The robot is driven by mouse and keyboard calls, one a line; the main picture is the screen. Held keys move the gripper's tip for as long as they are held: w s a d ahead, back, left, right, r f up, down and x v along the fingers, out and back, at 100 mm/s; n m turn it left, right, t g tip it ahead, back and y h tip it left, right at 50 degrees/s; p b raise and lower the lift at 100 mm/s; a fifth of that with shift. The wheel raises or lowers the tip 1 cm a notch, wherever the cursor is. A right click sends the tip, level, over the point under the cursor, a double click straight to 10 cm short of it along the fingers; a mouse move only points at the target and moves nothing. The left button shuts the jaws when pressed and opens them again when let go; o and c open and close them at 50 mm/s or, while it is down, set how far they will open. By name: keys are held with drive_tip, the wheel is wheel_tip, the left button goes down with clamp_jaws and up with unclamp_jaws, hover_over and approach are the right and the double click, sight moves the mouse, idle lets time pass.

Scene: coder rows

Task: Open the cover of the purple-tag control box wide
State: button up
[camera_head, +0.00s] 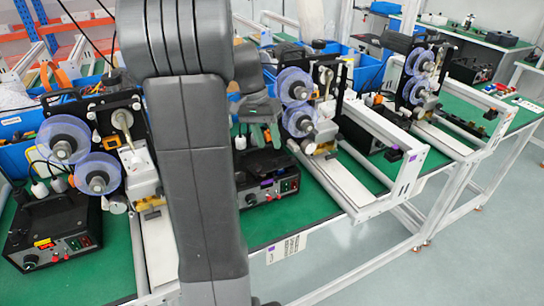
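A black control box (268,182) sits on the green bench just right of my arm. A small purple tag (266,183) shows on its front, beside a knob and small red and green lights. Its left part is hidden behind my arm, and how far its cover stands open is unclear. My gripper (262,132) hangs above this box, apart from the cover as far as I can tell. It is partly hidden by my arm, and its fingers are too small and dark to read.
A yellow-tagged control box (52,235) sits at the left. Another dark box (372,135), with a purple patch, stands to the right. Reel machines (300,100) and white rails (385,150) crowd the bench. The floor (480,240) at right is clear.

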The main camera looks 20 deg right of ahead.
sight(274, 161)
drive_tip(key=x, duration=0.5)
drive_tip(key=shift+s+d+f, duration=0.1)
drive_tip(key=shift+f, duration=0.2)
clamp_jaws()
